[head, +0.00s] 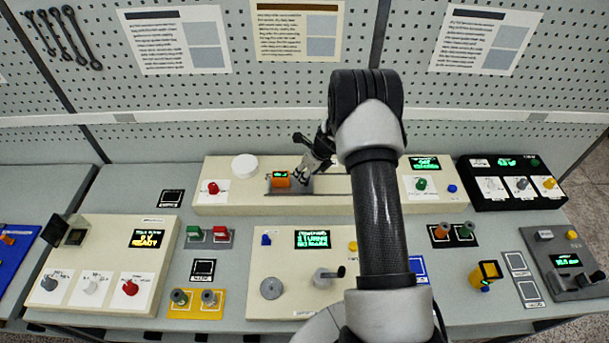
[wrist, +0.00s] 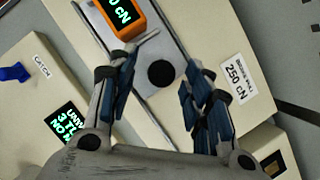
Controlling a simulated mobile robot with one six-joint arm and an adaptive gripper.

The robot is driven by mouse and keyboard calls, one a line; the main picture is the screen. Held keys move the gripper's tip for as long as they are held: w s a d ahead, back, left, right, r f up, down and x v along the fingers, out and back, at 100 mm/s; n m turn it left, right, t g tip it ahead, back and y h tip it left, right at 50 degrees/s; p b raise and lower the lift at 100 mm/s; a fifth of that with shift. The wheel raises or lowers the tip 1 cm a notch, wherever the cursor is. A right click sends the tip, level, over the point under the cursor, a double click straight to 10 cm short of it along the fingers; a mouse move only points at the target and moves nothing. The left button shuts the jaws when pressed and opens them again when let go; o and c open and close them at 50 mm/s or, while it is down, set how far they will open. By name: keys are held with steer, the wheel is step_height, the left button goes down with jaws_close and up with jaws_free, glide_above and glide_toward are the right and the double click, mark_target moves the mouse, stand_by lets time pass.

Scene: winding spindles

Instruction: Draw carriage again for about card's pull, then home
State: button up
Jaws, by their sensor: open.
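The carriage (wrist: 178,100) is a grey plate on the slotted track of the long cream unit (head: 330,207). It carries a round black knob (wrist: 161,73) and an orange gauge (head: 281,180). In the wrist view the gauge (wrist: 120,15) is cut off by the top edge; its visible text ends in "0 CN". In the head view my gripper (head: 308,168) is over the carriage's right part, with the knob hidden.
A winder panel (head: 285,245) with a "3 TURNS" display and a crank (head: 325,277) stands in front. A red knob (head: 212,188) and white cylinder (head: 245,166) are left of the carriage. The slot (head: 335,193) to its right looks clear. A black unit (head: 510,180) stands far right.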

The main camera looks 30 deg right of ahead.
steer(key=v, duration=0.9)
steer(key=shift+f, duration=0.1)
